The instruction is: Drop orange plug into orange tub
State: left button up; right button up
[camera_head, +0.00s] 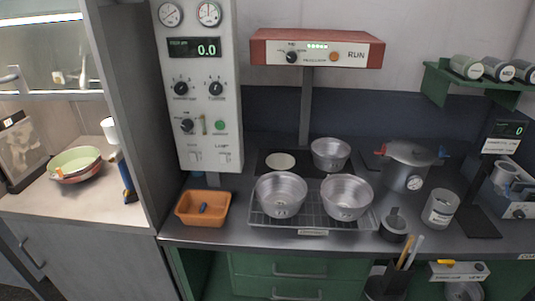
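The orange tub (200,220) stands at the left end of the dark counter, below the tall control panel. I cannot make out a clear orange plug. A small orange-yellow piece (446,262) shows on a white box at the lower right, but I cannot tell what it is. Neither of my grippers is in view.
Two metal pots (280,194) (346,197) sit on a wire rack (312,222) right of the tub. Another pot (330,154) stands behind. A lidded pressure pot (405,166), a can (440,208) and a scale-like display (504,130) occupy the right.

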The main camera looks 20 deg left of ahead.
aim_at(210, 220)
jog(key=u, duration=1.4)
jog(key=i+j+u, duration=0.25)
jog(key=i, duration=0.25)
jog(key=i+u, duration=0.25)
jog(key=i, duration=0.25)
